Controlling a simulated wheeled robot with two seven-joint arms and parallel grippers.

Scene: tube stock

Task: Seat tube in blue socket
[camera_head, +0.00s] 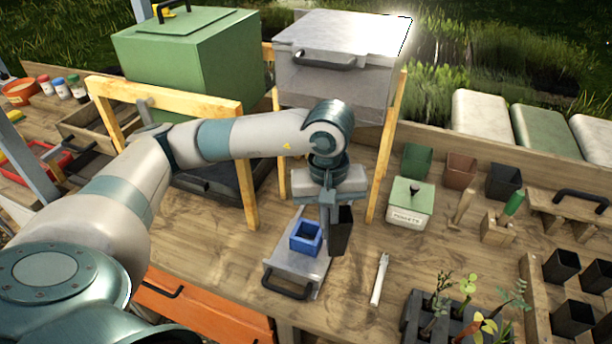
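A blue square socket (307,237) stands on a grey metal tray (312,272) with a dark handle at the front of the bench. Its open top faces up and looks empty. My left gripper (334,208) points down just right of the socket. It appears shut on a black square tube (341,236), which hangs upright beside the blue socket, apart from its opening. A grey finger hides part of the tube, and the gap between tube base and tray is hard to judge. My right gripper is not in view.
A white tool (380,279) lies right of the tray. A green lidded box (409,204) and several pots stand behind it. Seedlings (465,305) stand at front right. A wooden frame with a grey metal box (337,85) rises behind. Bare bench lies left of the tray.

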